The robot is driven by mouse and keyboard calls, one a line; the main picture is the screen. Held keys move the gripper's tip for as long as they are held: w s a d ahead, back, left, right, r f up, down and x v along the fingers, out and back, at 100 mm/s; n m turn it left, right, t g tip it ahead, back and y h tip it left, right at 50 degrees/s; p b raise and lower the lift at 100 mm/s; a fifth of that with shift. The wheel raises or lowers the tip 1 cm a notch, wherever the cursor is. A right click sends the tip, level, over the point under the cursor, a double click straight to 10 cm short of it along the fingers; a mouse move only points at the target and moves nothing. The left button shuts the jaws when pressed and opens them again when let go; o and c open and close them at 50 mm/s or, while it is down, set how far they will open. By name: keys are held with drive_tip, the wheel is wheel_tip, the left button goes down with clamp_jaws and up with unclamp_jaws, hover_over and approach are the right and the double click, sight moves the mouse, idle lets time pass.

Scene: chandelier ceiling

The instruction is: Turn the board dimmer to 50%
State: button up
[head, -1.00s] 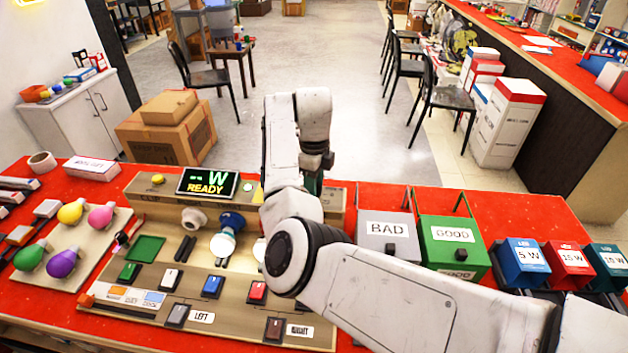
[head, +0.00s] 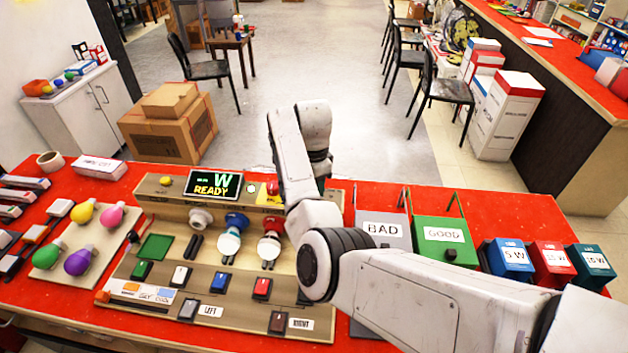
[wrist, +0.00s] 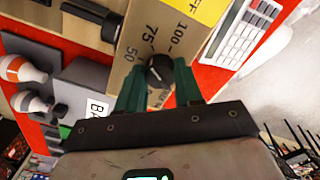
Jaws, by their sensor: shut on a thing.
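In the wrist view the dimmer knob (wrist: 160,70) is a small black dial on the tan board face, with printed marks 50, 75, 100 and OFF around it. My gripper (wrist: 159,78) has its two green fingers closed on either side of the knob. I cannot tell clearly which mark the knob points to. In the head view the tan test board (head: 160,262) stands on the red table, and its display (head: 215,185) reads W and READY. My arm hides the knob and the fingers there.
A grey BAD bin (head: 382,232) and a green GOOD bin (head: 447,232) stand right of my arm. Loose coloured bulbs (head: 83,211) lie at left. A white calculator-like keypad (wrist: 246,30) shows in the wrist view.

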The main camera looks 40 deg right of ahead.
drive_tip(key=n+p, duration=0.1)
drive_tip(key=n, duration=0.5)
drive_tip(key=shift+p, duration=0.4)
drive_tip(key=shift+n, duration=0.3)
drive_tip(key=o, duration=1)
drive_tip(key=shift+o, duration=0.2)
drive_tip(key=shift+r, duration=0.1)
wheel_tip(320, 180, up, 11)
drive_tip(key=b, duration=0.1)
drive_tip(key=shift+b, duration=0.3)
drive_tip(key=shift+f, duration=0.2)
